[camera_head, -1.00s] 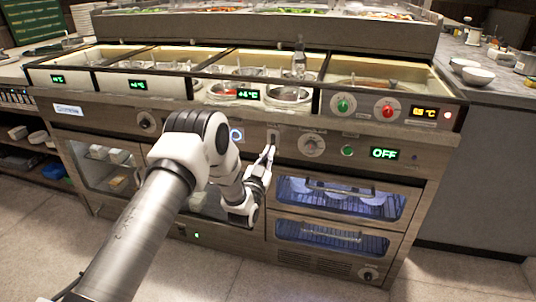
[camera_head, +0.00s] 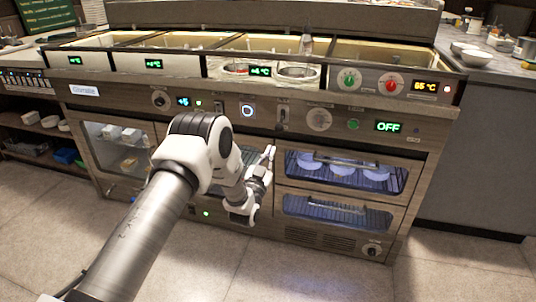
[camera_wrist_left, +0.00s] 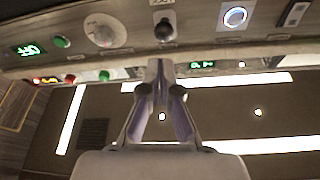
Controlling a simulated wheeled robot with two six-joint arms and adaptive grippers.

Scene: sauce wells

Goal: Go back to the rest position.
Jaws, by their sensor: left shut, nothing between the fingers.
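My left gripper (camera_head: 268,158) is in front of the counter's front panel (camera_head: 225,118), pointing upward below the row of knobs. Its fingers are shut with nothing between them. In the left wrist view the closed left gripper (camera_wrist_left: 160,70) points up toward the underside of the panel, with a dark knob (camera_wrist_left: 165,30) just beyond its tips. The gripper looks apart from the panel in the head view. My right gripper is not in any view.
The counter has sauce wells (camera_head: 270,70) on top and two lit glass drawers (camera_head: 345,172) at the right. A lever switch (camera_head: 283,115), a grey dial (camera_head: 319,119) and an OFF display (camera_head: 389,127) sit on the panel. Open tiled floor (camera_head: 450,270) lies in front.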

